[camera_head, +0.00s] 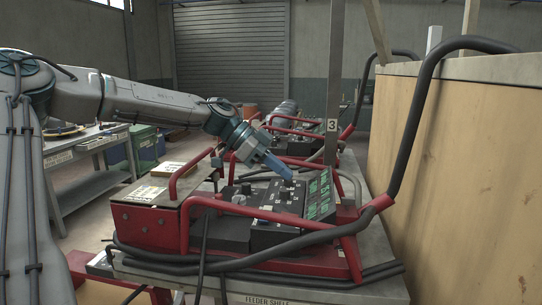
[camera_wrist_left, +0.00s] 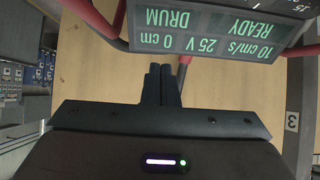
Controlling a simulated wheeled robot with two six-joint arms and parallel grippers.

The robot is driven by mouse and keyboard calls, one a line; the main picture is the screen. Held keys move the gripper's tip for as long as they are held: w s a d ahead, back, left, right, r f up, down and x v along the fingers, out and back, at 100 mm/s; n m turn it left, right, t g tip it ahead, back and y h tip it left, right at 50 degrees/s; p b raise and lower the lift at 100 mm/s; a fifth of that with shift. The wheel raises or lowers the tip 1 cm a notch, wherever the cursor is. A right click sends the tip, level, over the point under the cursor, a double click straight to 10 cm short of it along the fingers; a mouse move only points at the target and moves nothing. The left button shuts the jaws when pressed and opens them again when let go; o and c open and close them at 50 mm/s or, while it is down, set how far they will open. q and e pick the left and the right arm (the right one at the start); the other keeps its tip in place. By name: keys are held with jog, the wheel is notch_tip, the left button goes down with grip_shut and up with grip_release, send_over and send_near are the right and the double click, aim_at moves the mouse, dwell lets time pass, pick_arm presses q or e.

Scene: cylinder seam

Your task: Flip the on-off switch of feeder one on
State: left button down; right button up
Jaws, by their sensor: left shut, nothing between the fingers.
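A feeder (camera_head: 260,215) with a red tube frame and a black control panel sits on a shelf in the head view. Its panel carries several small dark knobs or switches; I cannot tell which is the on-off switch or how it is set. Its green-lettered display (camera_head: 319,194) shows in the wrist view (camera_wrist_left: 215,35), upside down, reading "10 cm/s 25 V 0 cm DRUM READY". My left gripper (camera_head: 287,175) points down at the panel, just above or at it; contact is not clear. Its black fingers (camera_wrist_left: 161,72) are together and empty. My right gripper is out of view.
Thick black cables (camera_head: 255,262) run along the feeder's front. A red and black handle bar (camera_head: 402,145) rises at its right, beside a large wooden drum or crate (camera_head: 465,170). A post marked 3 (camera_head: 333,85) stands behind. Another red-framed machine (camera_head: 300,140) is farther back.

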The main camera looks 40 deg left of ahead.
pick_arm(q)
jog(key=shift+s+a+r, duration=0.35)
jog(key=shift+a+r, duration=0.15)
jog(key=shift+r, duration=0.3)
jog(key=shift+s+a+r, duration=0.3)
jog(key=shift+a+r, duration=0.2)
jog(key=shift+r, duration=0.3)
